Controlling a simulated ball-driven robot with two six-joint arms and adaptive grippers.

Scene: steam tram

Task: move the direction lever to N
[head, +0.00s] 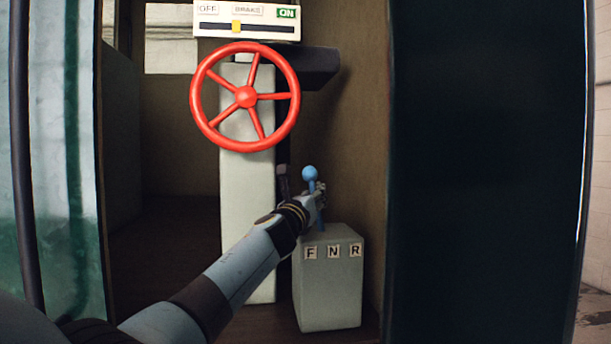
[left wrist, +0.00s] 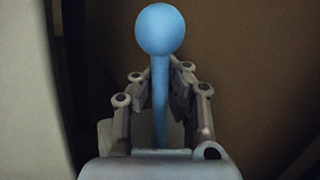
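The direction lever (head: 310,174) has a blue ball knob on a thin blue shaft. It rises from a pale grey box (head: 329,285) with the letters F, N and R on its upper front, left to right. The lever leans a little left, with its knob above the F side. My left gripper (head: 319,191) is at the shaft just below the knob. In the left wrist view, the knob (left wrist: 166,29) stands above the fingers of my left gripper (left wrist: 161,85), which close in on both sides of the shaft. The shaft's foot is mostly hidden there. My right gripper is not in view.
A red spoked wheel (head: 246,97) stands on a pale column (head: 236,190) to the upper left. Above it is a white brake panel (head: 247,18) with an orange slider. A dark wall (head: 480,170) closes off the right side.

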